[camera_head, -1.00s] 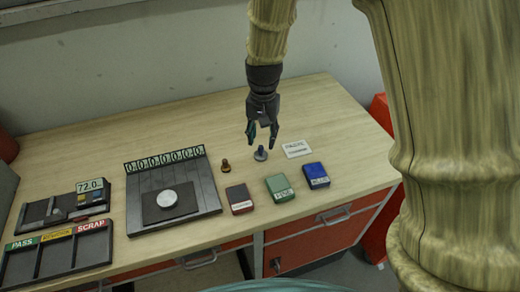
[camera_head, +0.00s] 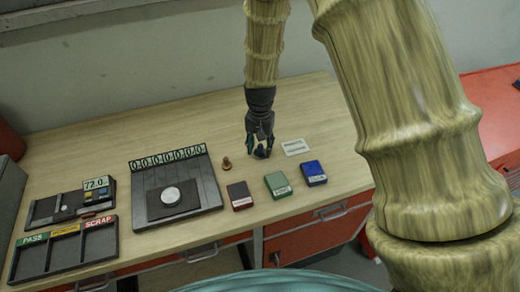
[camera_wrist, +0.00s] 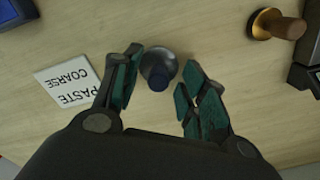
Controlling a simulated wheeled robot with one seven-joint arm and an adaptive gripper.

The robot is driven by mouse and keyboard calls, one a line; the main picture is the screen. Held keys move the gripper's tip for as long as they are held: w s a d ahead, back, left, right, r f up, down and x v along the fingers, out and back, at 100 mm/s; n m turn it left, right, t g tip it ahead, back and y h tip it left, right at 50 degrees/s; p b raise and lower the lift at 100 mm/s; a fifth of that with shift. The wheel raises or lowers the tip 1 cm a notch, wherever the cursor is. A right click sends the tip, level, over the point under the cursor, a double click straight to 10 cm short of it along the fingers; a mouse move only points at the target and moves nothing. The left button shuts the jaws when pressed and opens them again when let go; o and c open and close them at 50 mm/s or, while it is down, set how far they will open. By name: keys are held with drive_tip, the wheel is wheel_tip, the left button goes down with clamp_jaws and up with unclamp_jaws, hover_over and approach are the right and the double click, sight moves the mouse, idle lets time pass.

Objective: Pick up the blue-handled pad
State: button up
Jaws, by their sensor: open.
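The blue-handled pad (camera_wrist: 158,70) is a small round grey disc with a short dark blue handle, on the wooden bench. In the wrist view it sits between the teal-lined fingers of my gripper (camera_wrist: 158,92), with a visible gap on each side. My gripper is open and holds nothing. In the head view my gripper (camera_head: 259,152) points down over the pad and hides most of it.
A brass pad with a brown handle (camera_head: 227,163) stands left of my gripper. A white "PASTE COARSE" card (camera_head: 295,147) lies to the right. Red (camera_head: 239,196), green (camera_head: 279,185) and blue (camera_head: 314,173) boxes lie in front. A dark fixture (camera_head: 205,185) and PASS/SCRAP tray (camera_head: 63,270) are further left.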

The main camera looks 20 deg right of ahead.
sight(260, 146)
drive_tip(key=shift+s+r, duration=0.15)
drive_tip(key=shift+s, duration=0.3)
drive_tip(key=shift+w, duration=0.2)
drive_tip(key=c, duration=0.3)
clamp_jaws()
drive_tip(key=shift+s, duration=0.1)
drive_tip(key=shift+r+b, duration=1.25)
drive_tip(key=shift+r, duration=0.35)
drive_tip(key=s+b, duration=0.1)
drive_tip(key=s, duration=0.4)
drive_tip(key=s+a+r+b, duration=0.1)
drive_tip(key=s+b, duration=0.1)
drive_tip(key=s, duration=0.3)
drive_tip(key=s+a+b, duration=0.1)
drive_tip(key=s+b, duration=0.1)
drive_tip(key=s, duration=0.3)
drive_tip(key=shift+s+a+r, duration=0.2)
drive_tip(key=shift+s+r, duration=0.1)
drive_tip(key=shift+s, duration=0.05)
drive_tip(key=c, duration=0.6)
unclamp_jaws()
clamp_jaws()
